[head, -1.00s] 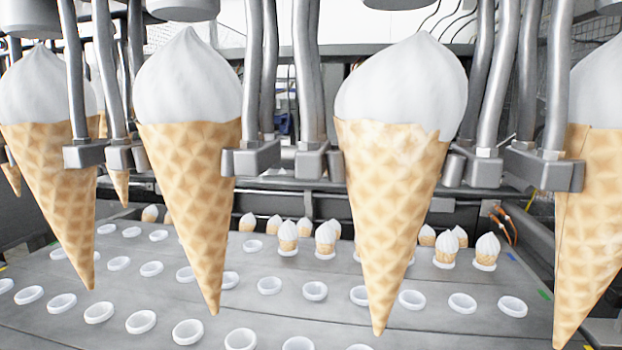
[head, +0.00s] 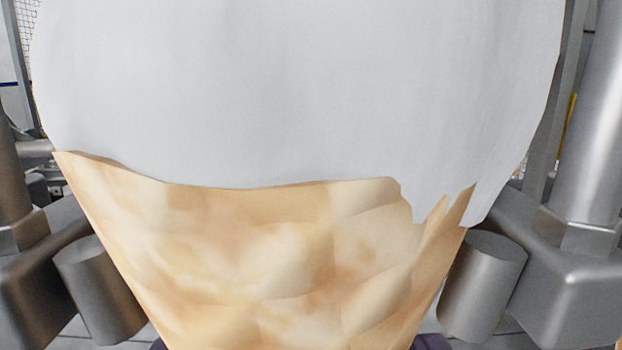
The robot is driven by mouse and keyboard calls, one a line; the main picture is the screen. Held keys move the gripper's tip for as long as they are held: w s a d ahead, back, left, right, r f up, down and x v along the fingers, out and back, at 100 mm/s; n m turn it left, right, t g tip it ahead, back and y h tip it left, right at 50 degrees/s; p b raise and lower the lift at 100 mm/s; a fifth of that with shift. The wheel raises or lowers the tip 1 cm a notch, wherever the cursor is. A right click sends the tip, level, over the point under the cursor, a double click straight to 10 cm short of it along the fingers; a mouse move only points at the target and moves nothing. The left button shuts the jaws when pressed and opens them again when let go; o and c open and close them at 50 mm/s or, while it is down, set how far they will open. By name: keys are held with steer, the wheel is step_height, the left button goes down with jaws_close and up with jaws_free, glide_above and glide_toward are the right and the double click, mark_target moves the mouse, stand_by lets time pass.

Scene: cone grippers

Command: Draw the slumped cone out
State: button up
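A large waffle cone (head: 270,260) with a white ice cream top (head: 300,90) fills most of the head view. The white hangs down over the cone's rim on the right side in a jagged drip. The cone's lower part and tip are cut off by the bottom edge. Small dark purple shapes show at the bottom edge on both sides of the cone, at the left (head: 158,344) and at the right (head: 432,342). They may be parts of my gripper, but too little shows to tell whether it is open or shut.
A metal holder with a round pad (head: 100,288) stands at the cone's left side. A matching holder pad (head: 484,285) stands at its right, close to the waffle. Thick metal rods (head: 590,120) rise beside it. The cone hides most of the background.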

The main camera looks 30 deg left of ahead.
steer(key=c, duration=0.8)
steer(key=shift+r, duration=0.5)
steer(key=v, duration=0.8)
steer(key=shift+s+d+b, duration=0.2)
steer(key=shift+b, duration=0.2)
stand_by(0.4)
